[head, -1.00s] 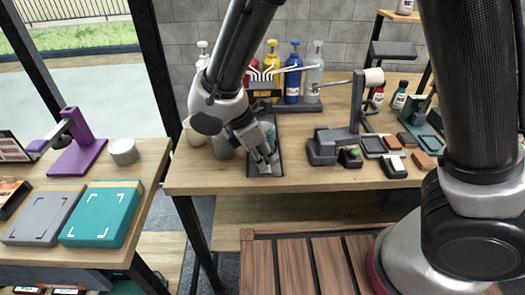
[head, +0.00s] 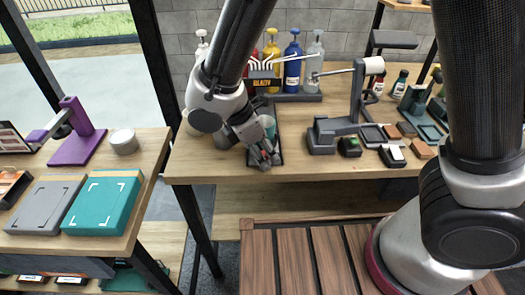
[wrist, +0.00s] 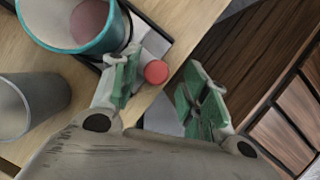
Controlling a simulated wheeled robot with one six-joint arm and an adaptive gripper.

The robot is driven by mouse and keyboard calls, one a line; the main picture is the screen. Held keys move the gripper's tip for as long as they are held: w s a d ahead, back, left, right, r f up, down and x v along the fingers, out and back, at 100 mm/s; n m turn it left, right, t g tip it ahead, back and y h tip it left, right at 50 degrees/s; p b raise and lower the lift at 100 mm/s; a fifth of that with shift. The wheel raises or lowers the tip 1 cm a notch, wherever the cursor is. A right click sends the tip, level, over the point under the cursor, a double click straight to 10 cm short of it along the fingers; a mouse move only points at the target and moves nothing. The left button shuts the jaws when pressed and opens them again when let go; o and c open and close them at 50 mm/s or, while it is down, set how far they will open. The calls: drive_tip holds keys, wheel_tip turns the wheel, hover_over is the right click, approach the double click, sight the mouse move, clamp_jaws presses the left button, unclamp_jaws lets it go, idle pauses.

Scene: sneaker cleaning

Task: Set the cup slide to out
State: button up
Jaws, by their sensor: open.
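The cup slide is a dark rail (head: 279,140) at the front edge of the middle table, mostly hidden behind my gripper in the head view. In the wrist view, a teal-rimmed cup (wrist: 106,42) with a reddish inside stands at its upper part. A round red knob (wrist: 156,72) sits at the slide's end beside a pale block. My gripper (wrist: 166,92) is open, and the knob shows between its green-padded fingers, nearer the left one. I cannot tell whether either finger touches it. In the head view my gripper (head: 263,158) is at the table's front edge.
A grey cup (wrist: 30,105) stands close to the left finger. A bottle rack (head: 290,97) is behind the slide. A grey stand (head: 335,125) with a roller arm and small blocks is to the right. A brown slatted surface (head: 300,262) lies in front, below.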

drive_tip(key=v, duration=1.2)
drive_tip(key=shift+m, duration=0.3)
drive_tip(key=s+d+r+m+t+y, duration=0.1)
drive_tip(key=s+d+r+m, duration=0.1)
drive_tip(key=d+m, duration=0.5)
drive_tip(key=s+d+r+m+y, duration=0.1)
drive_tip(key=d+r+m, duration=0.4)
drive_tip(key=d, duration=1.3)
drive_tip(key=s+d+r+m+t+y, duration=0.1)
drive_tip(key=s+d+r+m+y, duration=0.1)
drive_tip(key=d+m, duration=0.8)
drive_tip(key=s+d+r, duration=0.1)
drive_tip(key=d, duration=0.2)
drive_tip(key=shift+d+r+t, duration=0.3)
drive_tip(key=shift+c, duration=1)
drive_tip(key=shift+w+d, duration=0.1)
